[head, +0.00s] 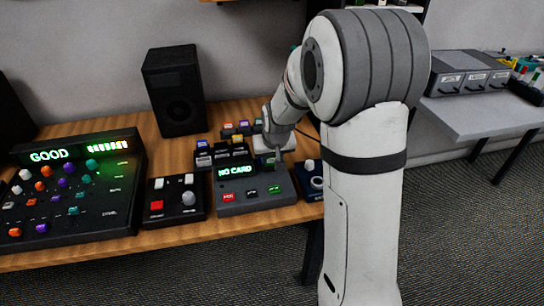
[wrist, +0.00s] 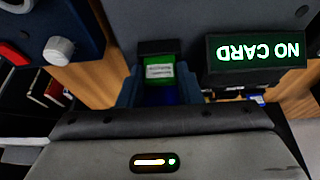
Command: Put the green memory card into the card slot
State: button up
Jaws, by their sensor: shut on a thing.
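The green memory card (wrist: 160,84) with a white label shows in the wrist view between the blue fingers of my gripper (wrist: 158,74). My gripper is shut on it. The card's far end is at a dark opening, the card slot (wrist: 157,47), on the grey card device. I cannot tell how far the card is in. The device's display reads NO CARD, upside down in the wrist view (wrist: 255,51) and upright in the head view (head: 236,171). In the head view my gripper (head: 278,160) is over the device's right rear; the card is not clear there.
A small black switch box (head: 175,203) stands left of the device, and a dark blue knob box (head: 313,177) is close on its right. Several small cards or cases (head: 217,154) lie behind it. A large mixer (head: 75,190) and a black speaker (head: 174,92) stand to the left.

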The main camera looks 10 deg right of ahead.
dwell(0.3)
jog(key=o, duration=1.5)
notch_tip(320, 180, up, 7)
jog(key=p, duration=0.4)
dwell(0.5)
